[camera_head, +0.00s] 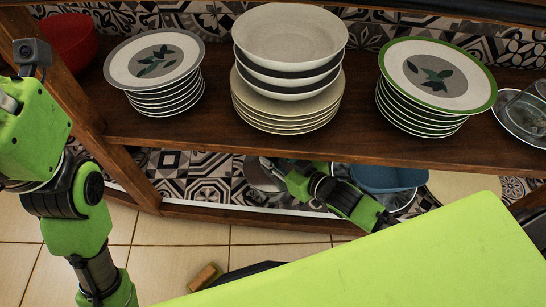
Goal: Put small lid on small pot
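My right arm reaches under the upper shelf, and its gripper (268,166) is beside a grey, rounded metal-looking piece (262,183) on the lower shelf. The shelf edge and the arm hide most of that piece, so I cannot tell whether it is the small pot or the small lid. Contact and finger opening are also unclear. A blue pot-like vessel (388,178) stands to the right on the lower shelf, its top partly hidden. My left arm rises along the left edge, with its fingers out of frame.
Above, the wooden shelf (215,132) bears plate stacks (153,62) (436,80), stacked bowls (288,42), a red bowl (68,42) and glassware (528,108). Its front edge overhangs the lower shelf. A wooden post (125,165) stands at left. A small brown object (205,276) is low on the tiled floor.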

